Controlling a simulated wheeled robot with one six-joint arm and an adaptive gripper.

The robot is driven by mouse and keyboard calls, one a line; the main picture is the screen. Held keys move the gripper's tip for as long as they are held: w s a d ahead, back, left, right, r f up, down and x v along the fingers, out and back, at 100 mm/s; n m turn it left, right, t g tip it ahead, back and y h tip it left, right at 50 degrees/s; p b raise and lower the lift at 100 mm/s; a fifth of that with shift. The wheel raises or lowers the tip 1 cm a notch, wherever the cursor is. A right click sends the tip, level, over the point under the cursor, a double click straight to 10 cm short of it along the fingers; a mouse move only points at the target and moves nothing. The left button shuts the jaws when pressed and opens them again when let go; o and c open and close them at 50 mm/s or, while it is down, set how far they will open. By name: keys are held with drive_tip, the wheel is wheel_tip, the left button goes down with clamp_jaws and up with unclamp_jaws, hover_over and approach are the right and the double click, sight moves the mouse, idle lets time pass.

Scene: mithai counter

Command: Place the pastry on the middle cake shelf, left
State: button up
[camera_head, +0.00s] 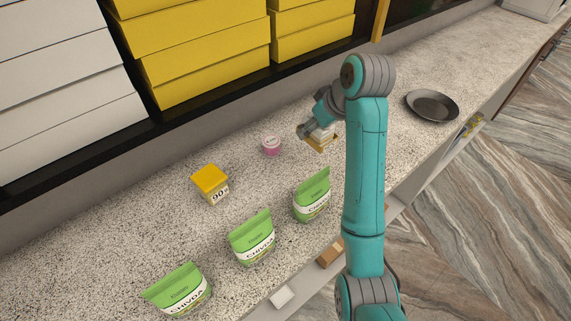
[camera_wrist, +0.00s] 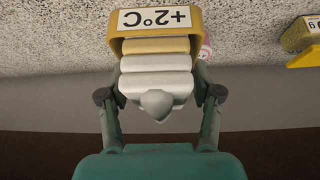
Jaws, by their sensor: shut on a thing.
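My gripper (camera_head: 318,124) is over the back right part of the counter, with its two fingers on either side of the pastry (camera_wrist: 157,72). The pastry shows rounded white and yellow bands in the wrist view, with a pale rounded knob at its near end. A yellow surround with a "+2°C" label (camera_wrist: 155,19) is at its far end. In the head view the pastry is small and partly covered by my gripper, low over the speckled counter (camera_head: 120,225); I cannot tell whether it touches it. No cake shelf shows clearly.
A pink tub (camera_head: 271,146) is just left of my gripper. A yellow-lidded box (camera_head: 210,181) stands further left. Several green chivda pouches (camera_head: 252,240) line the front. A dark round plate (camera_head: 432,105) lies at right. Yellow cartons (camera_head: 205,65) and white cartons (camera_head: 65,95) stand behind.

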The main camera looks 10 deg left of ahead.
hover_over(306, 158)
drive_tip(key=s+d, duration=0.1)
wheel_tip(306, 158, down, 5)
drive_tip(key=shift+s+d+f, duration=0.1)
drive_tip(key=shift+f, duration=0.1)
drive_tip(key=shift+d+f, duration=0.1)
drive_tip(key=shift+f, duration=2)
drive_tip(key=o, duration=1.2)
drive_tip(key=shift+f, duration=0.1)
